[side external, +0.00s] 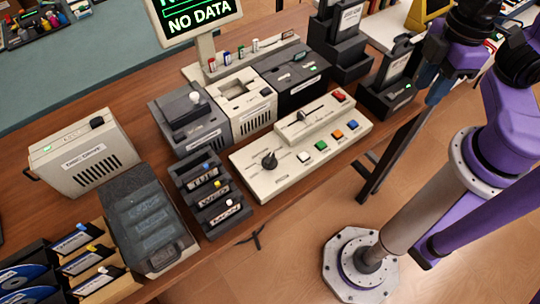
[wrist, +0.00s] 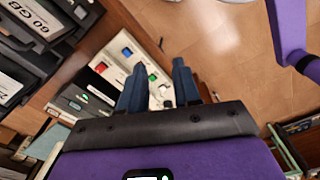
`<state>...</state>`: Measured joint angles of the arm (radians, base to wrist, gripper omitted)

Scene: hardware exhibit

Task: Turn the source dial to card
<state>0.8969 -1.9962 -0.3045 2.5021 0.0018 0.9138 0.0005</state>
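The cream control panel (side external: 300,147) lies near the table's front edge in the side view. A black pointer dial (side external: 269,160) stands at its left end; its markings are too small to read. I take it as the source dial. The panel also has a slider and several coloured buttons. In the wrist view part of the panel (wrist: 104,65) shows beyond my fingers, and the dial cannot be made out there. My gripper (wrist: 159,82) is open and empty, its two blue fingers apart. In the side view my gripper (side external: 433,86) hangs well right of the panel, away from the dial.
Grey and cream drive units (side external: 245,108) stand behind the panel, with a monitor (side external: 195,20) further back. Black drive docks (side external: 390,90) stand right of the panel, near my gripper. A black rack of labelled cartridges (side external: 208,195) sits left of it. Open floor lies in front.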

